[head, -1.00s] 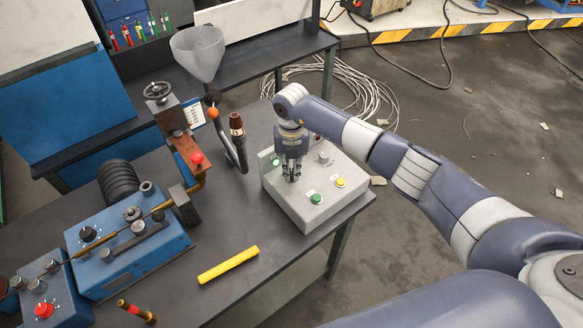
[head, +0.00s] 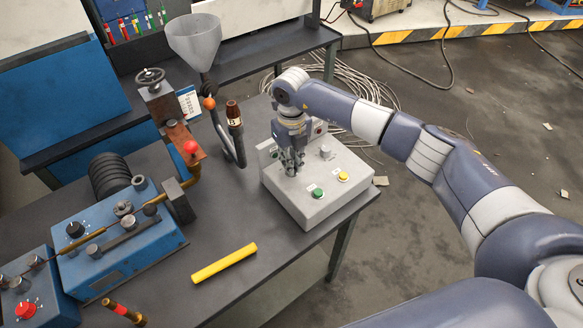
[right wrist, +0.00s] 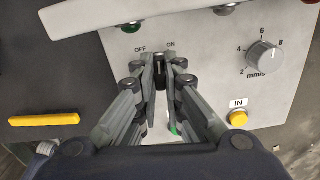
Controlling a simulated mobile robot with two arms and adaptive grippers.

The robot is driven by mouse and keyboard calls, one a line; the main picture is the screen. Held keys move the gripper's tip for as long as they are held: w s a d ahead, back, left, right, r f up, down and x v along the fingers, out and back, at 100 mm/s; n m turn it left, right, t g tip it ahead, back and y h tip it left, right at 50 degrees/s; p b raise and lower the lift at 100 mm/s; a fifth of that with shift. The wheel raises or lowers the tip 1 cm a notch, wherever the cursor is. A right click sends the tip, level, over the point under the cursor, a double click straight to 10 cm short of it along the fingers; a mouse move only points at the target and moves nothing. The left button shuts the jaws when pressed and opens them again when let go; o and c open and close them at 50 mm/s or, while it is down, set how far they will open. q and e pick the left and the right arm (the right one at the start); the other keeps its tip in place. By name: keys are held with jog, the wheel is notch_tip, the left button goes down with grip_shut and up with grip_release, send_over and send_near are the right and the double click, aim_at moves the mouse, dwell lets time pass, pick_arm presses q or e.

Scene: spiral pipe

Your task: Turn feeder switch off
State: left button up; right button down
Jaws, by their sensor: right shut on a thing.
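The grey control box (head: 318,207) stands on the workbench, with several buttons and a knob on it. My right gripper (head: 291,172) points down onto its top at the left side. In the right wrist view, the small dark feeder switch (right wrist: 161,74) sits between the fingertips of my right gripper (right wrist: 162,62), below the OFF and ON labels. The fingers are shut on it and hide most of it, so its exact position is hard to read. My left gripper is not in view.
A yellow bar (head: 224,263) lies on the bench. The box also carries a green button (head: 318,194), a yellow button (head: 343,177) and a numbered dial (right wrist: 264,58). A funnel (head: 195,42), bent pipe (head: 231,150) and blue machine (head: 115,255) stand to the left.

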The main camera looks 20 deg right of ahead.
jog(key=n+b, duration=0.4)
jog(key=shift+w+f+n, duration=0.1)
jog(key=shift+f+n, duration=0.05)
jog(key=shift+n, duration=0.15)
jog(key=n+b, duration=0.2)
jog(key=shift+n, duration=0.3)
jog(key=shift+r+n+b, duration=0.2)
jog(key=shift+n+b, duration=0.3)
jog(key=shift+r, duration=0.1)
jog(key=c, duration=1.7)
grip_release()
notch_tip(320, 180, up, 12)
